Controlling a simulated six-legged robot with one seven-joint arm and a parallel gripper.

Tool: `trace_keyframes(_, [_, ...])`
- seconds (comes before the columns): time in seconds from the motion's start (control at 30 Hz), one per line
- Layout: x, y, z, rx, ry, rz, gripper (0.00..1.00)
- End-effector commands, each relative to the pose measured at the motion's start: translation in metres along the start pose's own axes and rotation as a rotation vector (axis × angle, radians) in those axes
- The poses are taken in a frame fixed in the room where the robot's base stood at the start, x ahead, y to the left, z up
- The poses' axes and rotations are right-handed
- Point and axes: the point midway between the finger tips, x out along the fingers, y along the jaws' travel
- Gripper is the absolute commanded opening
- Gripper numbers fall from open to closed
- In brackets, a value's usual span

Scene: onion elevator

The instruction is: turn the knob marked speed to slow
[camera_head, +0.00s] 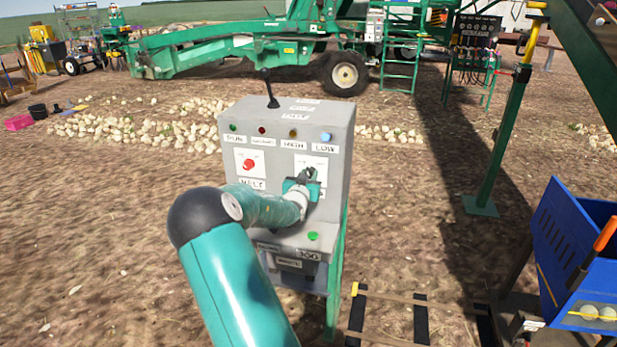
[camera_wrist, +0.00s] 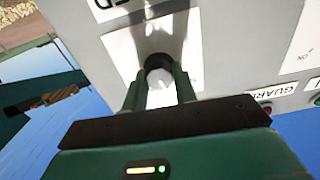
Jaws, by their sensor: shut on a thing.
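A grey control box (camera_head: 235,130) stands ahead of me, with a row of labelled lamps along its top front. My gripper (camera_head: 308,176) is at the right part of its front face, in front of a white plate (camera_head: 312,161). In the wrist view the two fingers of my gripper (camera_wrist: 160,88) are shut on a dark round knob (camera_wrist: 159,62) with a light face. The white label plate (camera_wrist: 152,38) behind the knob is partly in shadow. Its label is cut off, ending in "ED", and the knob's setting is hidden.
A red button (camera_head: 249,164) sits on a plate at the left of the box, and a black lever (camera_head: 269,88) stands on top. A green button (camera_head: 313,236) is on the lower ledge. A blue bin (camera_head: 575,240) stands at right, with a dark-barred frame (camera_head: 420,318) on the ground.

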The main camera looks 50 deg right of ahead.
Motion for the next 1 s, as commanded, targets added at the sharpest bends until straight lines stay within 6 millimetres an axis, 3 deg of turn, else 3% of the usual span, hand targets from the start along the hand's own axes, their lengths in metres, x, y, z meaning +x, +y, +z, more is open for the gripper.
trace_keyframes(0.5, [-0.0008, -0.0016, 0.0019, -0.431, -0.002, -0.002, 0.05])
trace_keyframes(1.0, [-0.0008, -0.0011, 0.0024, -0.571, -0.004, -0.001, 0.05])
